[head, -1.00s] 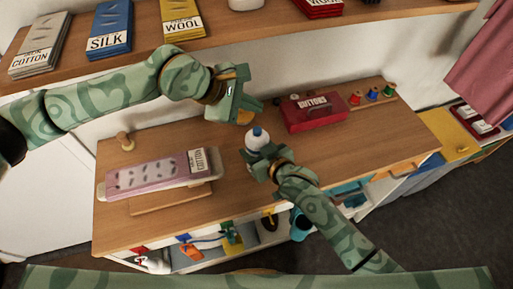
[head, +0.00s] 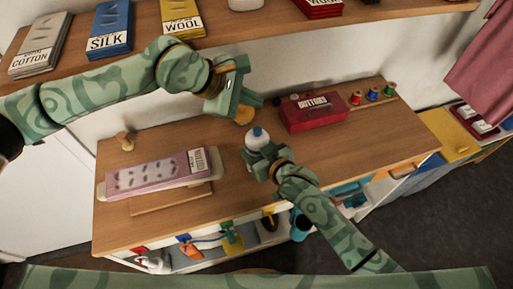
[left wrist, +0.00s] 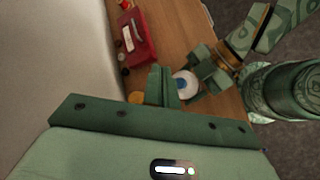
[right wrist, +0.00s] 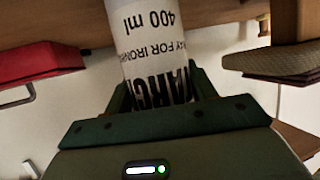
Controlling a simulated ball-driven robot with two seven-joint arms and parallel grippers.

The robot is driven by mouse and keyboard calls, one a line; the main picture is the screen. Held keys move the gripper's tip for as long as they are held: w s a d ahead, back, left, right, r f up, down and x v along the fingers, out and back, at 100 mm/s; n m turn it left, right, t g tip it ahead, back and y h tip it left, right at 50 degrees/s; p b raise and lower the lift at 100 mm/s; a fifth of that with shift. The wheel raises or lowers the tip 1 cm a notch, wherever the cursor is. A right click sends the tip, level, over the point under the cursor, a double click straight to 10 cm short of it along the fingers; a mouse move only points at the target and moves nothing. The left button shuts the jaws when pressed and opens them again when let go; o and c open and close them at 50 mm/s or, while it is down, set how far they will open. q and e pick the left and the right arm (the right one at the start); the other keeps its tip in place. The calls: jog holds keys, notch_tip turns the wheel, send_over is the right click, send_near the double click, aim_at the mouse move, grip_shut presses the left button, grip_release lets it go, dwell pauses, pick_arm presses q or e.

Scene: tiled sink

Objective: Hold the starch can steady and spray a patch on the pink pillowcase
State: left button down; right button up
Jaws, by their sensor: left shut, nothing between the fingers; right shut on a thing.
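The starch can (head: 257,139) is white with a blue top and stands roughly upright at the middle of the wooden worktop. My right gripper (head: 262,158) is shut around it; the right wrist view shows the printed can (right wrist: 155,50) between the fingers. My left gripper (head: 250,98) is shut and empty, above and behind the can. In the left wrist view its closed fingers (left wrist: 161,84) appear beside the can's blue top (left wrist: 181,84), apart in the head view. The pink pillowcase (head: 140,186) lies flat on a small padded board at the left, with several grey marks and a COTTON label.
A red BUTTONS box (head: 312,115) and thread spools (head: 373,94) stand at the back right. A round yellow-orange thing (head: 243,116) is under my left gripper. A wooden knob (head: 125,140) stands behind the board. A shelf (head: 300,24) with labelled cloth stacks hangs above.

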aim_at(260, 127)
pick_arm(q)
notch_tip(260, 127, down, 8)
jog(key=shift+r, duration=0.25)
jog(key=shift+f, duration=0.15)
dwell(1.9)
jog(key=shift+f, duration=0.3)
jog(key=shift+r, duration=0.35)
notch_tip(260, 127, up, 6)
dwell(0.8)
